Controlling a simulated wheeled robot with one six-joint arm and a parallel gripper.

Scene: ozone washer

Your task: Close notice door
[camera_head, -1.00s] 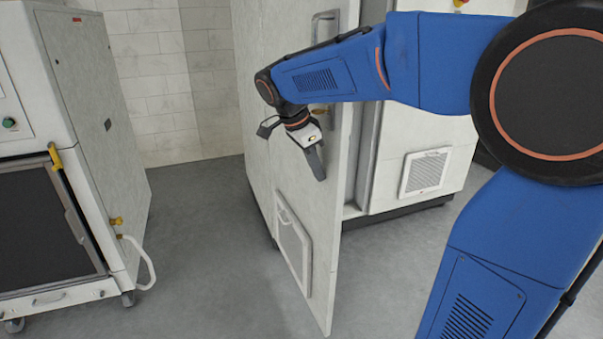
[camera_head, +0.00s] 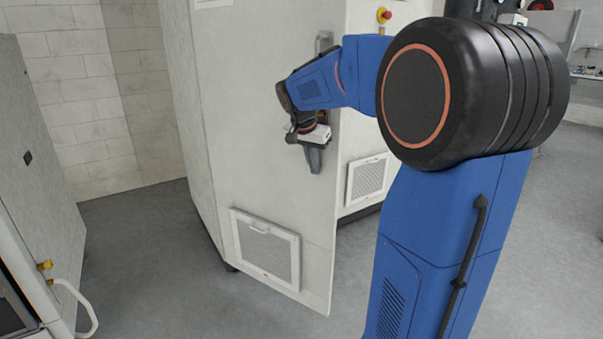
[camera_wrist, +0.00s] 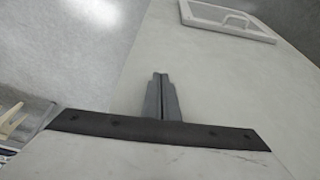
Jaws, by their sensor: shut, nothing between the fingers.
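The notice door (camera_head: 262,150) is the pale cabinet door in the middle of the head view, with a vent grille (camera_head: 266,248) low on it. It stands partly open, its free edge to the right and out from the cabinet. My gripper (camera_head: 314,168) is in front of the door's outer face near that edge, fingers pointing down. In the wrist view my gripper (camera_wrist: 161,80) is shut and empty, with the door's pale surface (camera_wrist: 215,80) behind it. I cannot tell whether it touches the door.
A second vented cabinet panel (camera_head: 367,179) is to the right, behind the door edge. A red emergency button (camera_head: 384,15) is above it. A machine with a white handle (camera_head: 85,305) stands at the left. The grey floor (camera_head: 150,250) between is clear.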

